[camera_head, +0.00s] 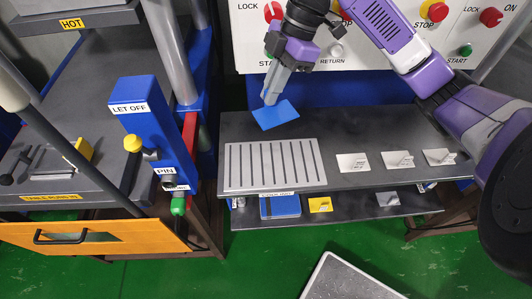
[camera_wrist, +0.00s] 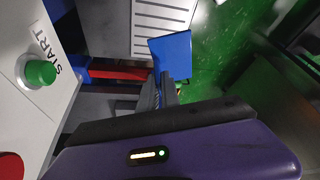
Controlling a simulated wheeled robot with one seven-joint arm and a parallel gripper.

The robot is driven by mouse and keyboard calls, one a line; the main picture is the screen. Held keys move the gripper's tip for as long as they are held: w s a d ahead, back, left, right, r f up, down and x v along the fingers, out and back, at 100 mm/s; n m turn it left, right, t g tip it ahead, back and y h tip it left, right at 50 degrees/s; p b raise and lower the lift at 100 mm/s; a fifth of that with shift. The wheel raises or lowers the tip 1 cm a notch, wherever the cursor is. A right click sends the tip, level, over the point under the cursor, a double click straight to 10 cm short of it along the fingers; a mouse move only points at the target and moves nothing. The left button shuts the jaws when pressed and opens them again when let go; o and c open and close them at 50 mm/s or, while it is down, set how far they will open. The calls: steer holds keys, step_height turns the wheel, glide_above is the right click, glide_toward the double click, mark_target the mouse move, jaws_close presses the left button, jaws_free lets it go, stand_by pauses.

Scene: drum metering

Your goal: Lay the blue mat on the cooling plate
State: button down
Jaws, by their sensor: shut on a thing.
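My gripper (camera_head: 270,101) is shut on the blue mat (camera_head: 276,115), a small flat square sheet. I hold the mat in the air near the back edge of the grey shelf, beyond the cooling plate in the head view. The mat (camera_wrist: 172,53) also shows at the fingertips in the wrist view. The cooling plate (camera_head: 272,166), a light grey slotted plate, lies on the left part of the shelf with nothing on it. Part of the cooling plate (camera_wrist: 160,12) shows at the top of the wrist view, partly behind the mat.
Several small white cards (camera_head: 353,162) stand on the shelf right of the plate. A lower shelf holds a blue stack (camera_head: 280,207) and a yellow holder (camera_head: 320,205). A blue LET OFF post (camera_head: 142,118) stands left. A control panel (camera_head: 375,45) with buttons is behind.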

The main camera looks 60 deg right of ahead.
step_height(320, 180, down, 19)
steer(key=shift+f, duration=0.1)
stand_by(0.4)
steer(key=shift+f, duration=0.2)
steer(key=c, duration=1.6)
jaws_free()
steer(key=shift+r, duration=0.1)
steer(key=shift+r, duration=0.1)
steer(key=v, duration=1.2)
steer(key=shift+b, duration=0.35)
